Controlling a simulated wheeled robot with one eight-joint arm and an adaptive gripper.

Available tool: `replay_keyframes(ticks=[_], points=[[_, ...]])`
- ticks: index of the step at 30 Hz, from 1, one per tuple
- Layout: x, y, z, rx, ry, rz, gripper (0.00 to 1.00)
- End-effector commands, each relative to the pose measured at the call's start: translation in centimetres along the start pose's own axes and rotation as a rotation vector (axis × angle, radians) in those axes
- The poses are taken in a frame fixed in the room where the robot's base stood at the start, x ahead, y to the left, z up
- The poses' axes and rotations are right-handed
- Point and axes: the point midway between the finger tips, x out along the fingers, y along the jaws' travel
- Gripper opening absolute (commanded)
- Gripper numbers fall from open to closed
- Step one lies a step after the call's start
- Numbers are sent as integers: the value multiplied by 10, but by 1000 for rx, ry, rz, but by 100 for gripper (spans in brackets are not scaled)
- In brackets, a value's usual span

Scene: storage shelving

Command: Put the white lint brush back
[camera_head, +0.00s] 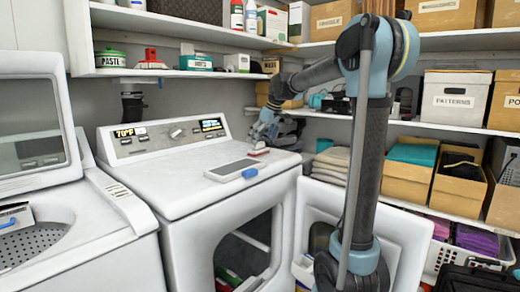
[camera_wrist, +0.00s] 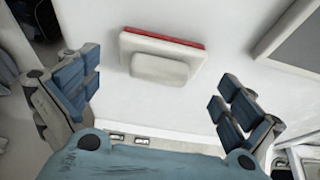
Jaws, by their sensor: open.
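A white brush with a red edge, seemingly the lint brush (camera_wrist: 160,57), lies on the white top of the dryer (camera_head: 180,185). In the wrist view it has a raised white grip. In the head view the brush (camera_head: 259,151) is small, near the dryer's right back corner. My gripper (camera_wrist: 158,88) is open, its blue-padded fingers spread apart on either side, with the brush ahead between them and untouched. In the head view my gripper (camera_head: 266,129) is just above and behind the brush, partly dark against the shelf.
A flat grey-white item (camera_head: 231,169) with a blue end lies close by on the dryer top. The dryer's front door (camera_head: 405,235) hangs open. Shelves with bottles, boxes and bins (camera_head: 456,98) line the back and right. An open washer (camera_head: 75,215) stands left.

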Motion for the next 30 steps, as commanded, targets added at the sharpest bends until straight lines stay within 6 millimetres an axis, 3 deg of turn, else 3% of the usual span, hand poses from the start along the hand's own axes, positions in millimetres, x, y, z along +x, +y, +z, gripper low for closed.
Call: replay_keyframes(ticks=[9,15,22,26,30], points=[[-58,0,1,1,0,1,100],[-74,0,0,0,0,0,100],[-78,0,3,4,-1,1,100],[-78,-5,25,38,-11,10,100],[-76,-18,75,118,-34,31,100]])
